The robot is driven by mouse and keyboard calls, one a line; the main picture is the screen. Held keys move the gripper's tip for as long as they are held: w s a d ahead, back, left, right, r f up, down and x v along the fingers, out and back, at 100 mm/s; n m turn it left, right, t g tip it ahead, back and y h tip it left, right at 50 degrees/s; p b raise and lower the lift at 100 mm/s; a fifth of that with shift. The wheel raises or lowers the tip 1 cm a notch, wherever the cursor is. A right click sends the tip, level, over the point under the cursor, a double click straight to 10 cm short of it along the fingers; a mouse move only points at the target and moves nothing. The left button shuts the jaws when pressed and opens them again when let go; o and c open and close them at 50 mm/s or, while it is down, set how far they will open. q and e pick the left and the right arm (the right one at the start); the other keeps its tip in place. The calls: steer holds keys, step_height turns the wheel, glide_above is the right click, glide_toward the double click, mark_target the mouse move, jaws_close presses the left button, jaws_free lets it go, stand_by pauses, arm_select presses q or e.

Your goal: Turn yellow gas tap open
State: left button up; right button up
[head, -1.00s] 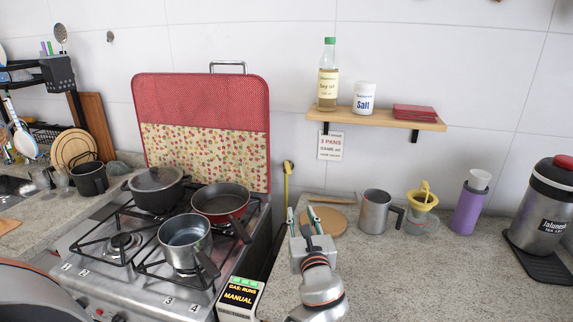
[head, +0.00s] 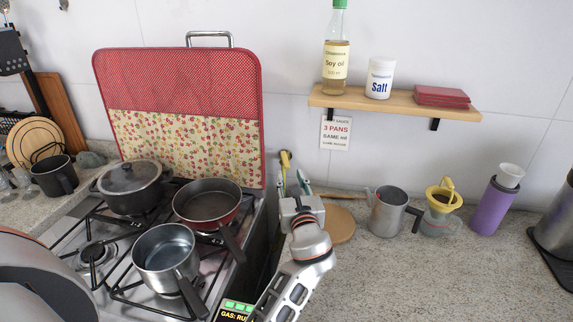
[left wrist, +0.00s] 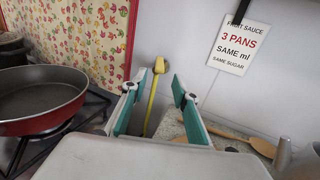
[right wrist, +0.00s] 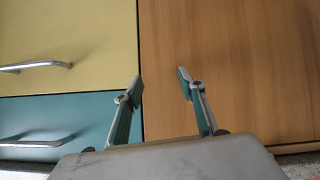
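The yellow gas tap (head: 286,158) is a slim yellow lever with a rounded top, against the wall just right of the stove's cover. My left gripper (head: 292,182) is in front of it in the head view and hides its lower part. In the left wrist view, the yellow gas tap (left wrist: 152,97) stands beyond the fingertips, between the two spread fingers of my left gripper (left wrist: 154,92). Contact is not visible. My left gripper is open and empty. My right gripper (right wrist: 159,82) is open and empty, in front of cabinet fronts.
The stove (head: 80,235) at left holds a red pan (head: 208,203), a saucepan (head: 165,250) and a lidded pot (head: 130,185). A round wooden board (head: 341,226) and a metal jug (head: 388,212) stand right of my left gripper. A shelf (head: 395,101) is above.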

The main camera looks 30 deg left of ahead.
mark_target(287, 168)
arm_select(q)
steer(key=shift+x, duration=3.15)
jaws_close()
